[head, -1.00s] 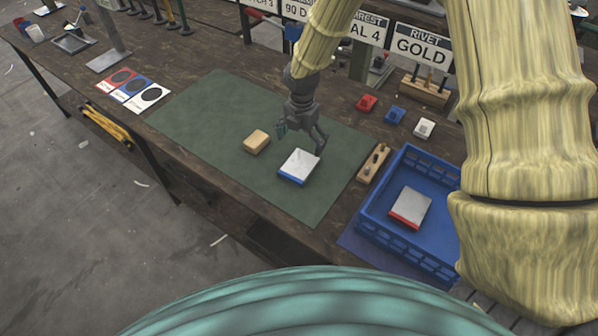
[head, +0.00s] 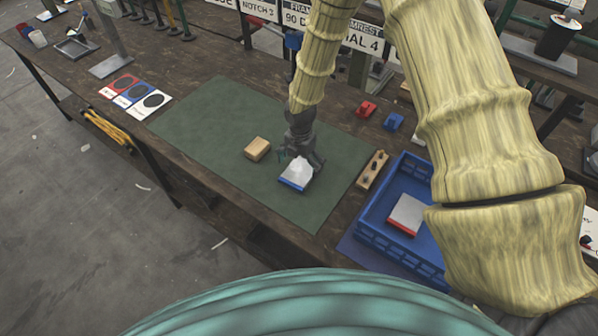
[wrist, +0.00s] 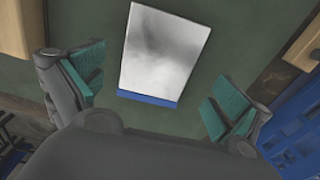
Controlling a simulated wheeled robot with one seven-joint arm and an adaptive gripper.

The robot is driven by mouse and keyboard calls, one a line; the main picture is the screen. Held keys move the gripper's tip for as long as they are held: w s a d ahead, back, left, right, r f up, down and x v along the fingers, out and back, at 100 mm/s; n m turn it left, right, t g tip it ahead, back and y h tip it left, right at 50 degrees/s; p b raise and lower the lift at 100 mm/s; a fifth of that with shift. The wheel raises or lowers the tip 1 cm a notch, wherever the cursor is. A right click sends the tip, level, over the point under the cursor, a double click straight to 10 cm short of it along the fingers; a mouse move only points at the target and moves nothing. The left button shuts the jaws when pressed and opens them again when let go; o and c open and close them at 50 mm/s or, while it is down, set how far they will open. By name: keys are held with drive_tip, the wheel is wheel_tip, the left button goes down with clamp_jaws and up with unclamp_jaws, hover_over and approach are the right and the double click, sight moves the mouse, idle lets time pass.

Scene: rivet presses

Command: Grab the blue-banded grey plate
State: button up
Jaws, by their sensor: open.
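The grey plate with a blue band (head: 295,183) along its front edge lies on the green mat (head: 222,118). In the wrist view the plate (wrist: 163,48) lies just ahead of the fingers, with its blue edge towards my gripper. My gripper (head: 302,158) is directly over the plate's back part and covers some of it in the head view. Its teal-padded fingers (wrist: 156,92) are spread wide, one to each side of the plate's near end. Nothing is between them at the tips, and I cannot tell the exact height above the plate.
A tan block (head: 257,149) lies left of the plate. A wooden peg strip (head: 372,170) lies to its right. Beyond it a blue crate (head: 384,243) holds a red-banded plate (head: 407,213). Red (head: 366,108) and blue (head: 393,121) small pieces sit behind.

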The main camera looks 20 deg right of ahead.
sight(299, 172)
drive_tip(key=shift+w+a+f+p, duration=0.1)
drive_tip(key=shift+f+p, duration=0.6)
drive_tip(key=shift+f, duration=1)
drive_tip(key=c, duration=1.5)
